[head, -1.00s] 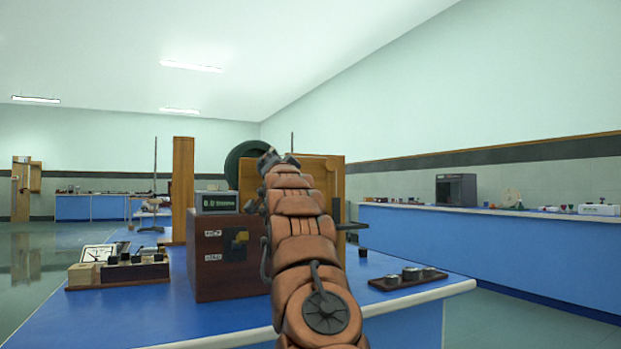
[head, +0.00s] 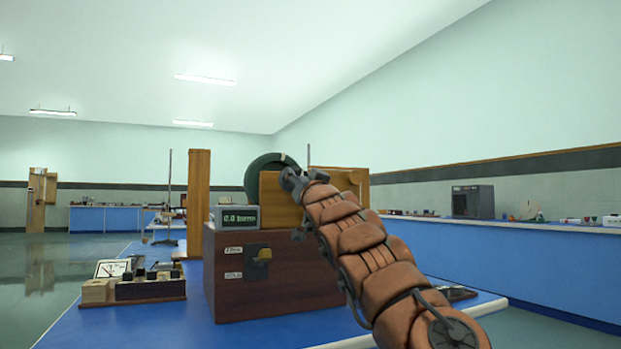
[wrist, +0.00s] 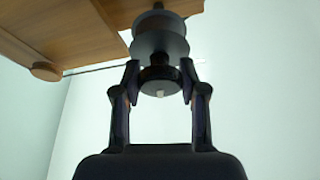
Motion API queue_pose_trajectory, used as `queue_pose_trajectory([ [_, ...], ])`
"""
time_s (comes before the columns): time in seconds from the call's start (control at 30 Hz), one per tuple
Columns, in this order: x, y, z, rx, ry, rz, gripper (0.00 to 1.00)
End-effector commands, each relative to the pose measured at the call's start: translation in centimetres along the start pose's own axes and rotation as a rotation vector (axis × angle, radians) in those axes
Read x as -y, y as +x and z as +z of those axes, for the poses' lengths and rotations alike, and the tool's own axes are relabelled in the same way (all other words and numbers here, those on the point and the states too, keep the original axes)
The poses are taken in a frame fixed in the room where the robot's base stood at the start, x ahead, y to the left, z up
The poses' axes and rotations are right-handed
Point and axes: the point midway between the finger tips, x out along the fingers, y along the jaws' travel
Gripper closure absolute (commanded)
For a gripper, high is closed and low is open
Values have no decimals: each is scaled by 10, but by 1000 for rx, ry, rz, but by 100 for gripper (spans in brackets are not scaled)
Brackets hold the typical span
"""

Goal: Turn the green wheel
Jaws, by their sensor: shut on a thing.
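A dark green wheel (head: 268,172) shows in the head view behind the top of the wooden housing; its lower part is hidden. My gripper (head: 290,178) is raised in front of that housing, close to the wheel in the picture. In the wrist view my gripper (wrist: 159,80) has its two fingers closed on either side of a dark round knob (wrist: 160,76). The knob sits below a grey disc (wrist: 160,44) by a wooden board. I cannot tell whether this knob belongs to the green wheel.
A small display (head: 236,217) sits on the box. A meter set (head: 135,290) lies to the left on the blue bench (head: 195,325). Another bench (head: 500,265) runs along the right.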

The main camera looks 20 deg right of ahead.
Motion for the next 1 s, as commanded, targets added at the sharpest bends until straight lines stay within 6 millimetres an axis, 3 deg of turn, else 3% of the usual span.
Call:
queue_pose_trajectory([
  [0.37, 2, 0, -1, -1, -3, -4, 100],
  [0.4, 2, 0, -1, -1, -3, -4, 57],
  [0.63, 1, 0, 0, -1, -3, -3, 33],
  [1.0, 1, 0, 0, 0, -3, -2, 33],
])
